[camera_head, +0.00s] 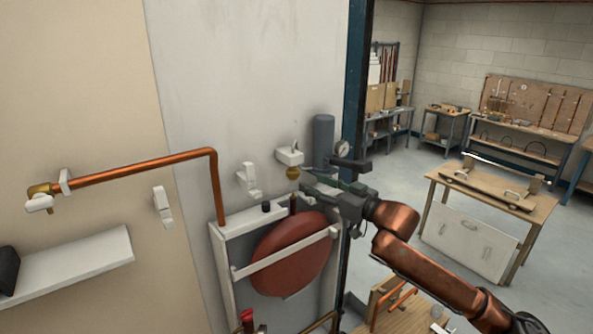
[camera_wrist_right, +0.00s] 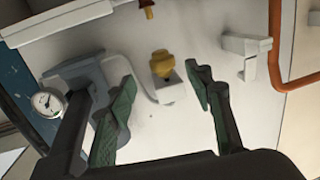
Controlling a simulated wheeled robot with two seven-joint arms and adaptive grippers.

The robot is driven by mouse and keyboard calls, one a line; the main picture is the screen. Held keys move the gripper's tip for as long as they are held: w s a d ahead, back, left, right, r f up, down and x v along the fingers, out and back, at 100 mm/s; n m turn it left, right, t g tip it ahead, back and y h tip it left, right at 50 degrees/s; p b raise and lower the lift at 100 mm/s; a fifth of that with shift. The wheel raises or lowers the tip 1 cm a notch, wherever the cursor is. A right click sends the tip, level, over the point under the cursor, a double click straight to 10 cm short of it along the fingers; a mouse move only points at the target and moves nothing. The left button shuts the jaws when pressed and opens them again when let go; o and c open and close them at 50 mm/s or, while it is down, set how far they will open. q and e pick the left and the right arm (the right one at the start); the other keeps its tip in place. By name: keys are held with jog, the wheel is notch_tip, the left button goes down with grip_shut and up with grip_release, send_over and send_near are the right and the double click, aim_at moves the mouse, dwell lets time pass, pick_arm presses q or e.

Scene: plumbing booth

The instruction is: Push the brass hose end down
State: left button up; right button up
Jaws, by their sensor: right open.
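The brass hose end (camera_head: 292,172) hangs under a small white wall bracket (camera_head: 289,155), left of a grey cylinder. My right gripper (camera_head: 306,190) is just below and to the right of it, reaching in from the right. In the right wrist view the brass piece (camera_wrist_right: 162,65) shows between and beyond the two green-padded fingers (camera_wrist_right: 160,82). The fingers are spread apart with nothing between their pads. I cannot tell whether either finger touches the brass. My left gripper is not in view.
A grey cylinder (camera_head: 323,139) and a dial gauge (camera_head: 343,148) stand close beside my gripper. A white frame with a red vessel (camera_head: 289,256) is below. A copper pipe (camera_head: 216,185) and white clips (camera_head: 248,180) are to the left. A workbench (camera_head: 490,190) stands at the right.

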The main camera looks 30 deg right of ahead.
aim_at(296, 170)
jog(key=w+p, duration=0.1)
jog(key=w, duration=0.1)
jog(key=w+a+r, duration=0.1)
jog(key=w, duration=0.1)
jog(key=w+r+p, duration=0.1)
jog(key=w, duration=0.1)
jog(key=shift+w+a+r+p, duration=0.1)
jog(key=shift+a+r+p, duration=0.05)
jog(key=shift+a+p, duration=0.15)
jog(key=shift+w+a+f, duration=0.15)
jog(key=shift+w+f, duration=0.05)
jog(key=shift+w, duration=0.5)
grip_shut()
